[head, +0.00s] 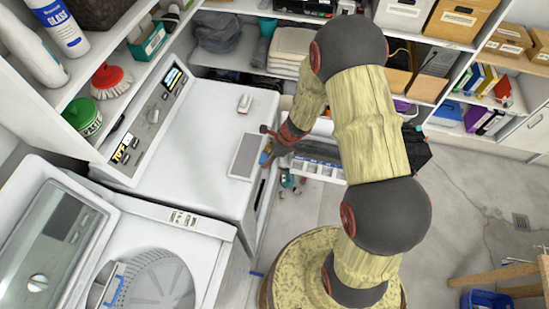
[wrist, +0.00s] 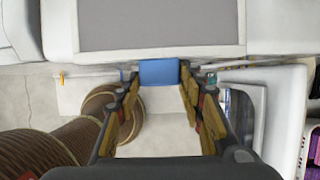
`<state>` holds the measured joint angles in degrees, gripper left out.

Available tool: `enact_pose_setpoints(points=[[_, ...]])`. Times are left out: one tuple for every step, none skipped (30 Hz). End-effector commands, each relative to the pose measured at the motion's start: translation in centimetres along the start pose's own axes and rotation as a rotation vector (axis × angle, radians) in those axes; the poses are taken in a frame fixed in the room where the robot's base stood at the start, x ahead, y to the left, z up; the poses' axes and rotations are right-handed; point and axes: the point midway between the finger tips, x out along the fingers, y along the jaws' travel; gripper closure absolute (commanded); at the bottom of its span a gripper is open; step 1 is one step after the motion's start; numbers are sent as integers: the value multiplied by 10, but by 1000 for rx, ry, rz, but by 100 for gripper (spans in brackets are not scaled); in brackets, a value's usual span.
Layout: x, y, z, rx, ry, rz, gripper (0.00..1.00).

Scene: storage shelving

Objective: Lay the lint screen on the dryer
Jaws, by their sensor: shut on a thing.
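The lint screen (head: 246,156), a flat grey panel in a white frame, shows over the right edge of the white dryer top (head: 200,140). I cannot tell whether it touches the top or hovers just above it. In the wrist view its grey panel (wrist: 160,25) fills the upper middle, with its blue handle (wrist: 158,72) between my fingertips. My gripper (head: 267,153) is shut on this handle, just off the dryer's right edge. In the wrist view my gripper (wrist: 159,80) has a finger on each side of the handle.
A small white object (head: 244,103) sits on the dryer top towards the back. A washer (head: 150,275) with its drum showing stands at lower left. The dryer's middle is clear.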

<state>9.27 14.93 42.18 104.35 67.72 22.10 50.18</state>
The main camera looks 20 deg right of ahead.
Motion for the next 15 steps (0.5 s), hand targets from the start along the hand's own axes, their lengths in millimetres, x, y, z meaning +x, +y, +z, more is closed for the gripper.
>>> enact_pose_setpoints(points=[[4, 0, 4, -2, 0, 0, 100], [5, 1, 6, -2, 0, 1, 100], [8, 1, 9, -2, 0, 1, 100], [9, 0, 11, -2, 1, 1, 100], [11, 0, 12, -2, 1, 1, 100], [13, 0, 15, -2, 1, 1, 100], [15, 0, 18, -3, 1, 0, 100], [17, 0, 20, -3, 0, 0, 100], [19, 0, 23, -2, 0, 0, 100], [21, 0, 24, -2, 0, 0, 100], [22, 1, 26, -1, 0, 0, 100], [27, 1, 25, 1, 1, 0, 100], [31, 0, 23, 1, 1, 0, 100], [34, 0, 21, 1, 1, 0, 100], [37, 0, 20, 1, 1, 0, 100]])
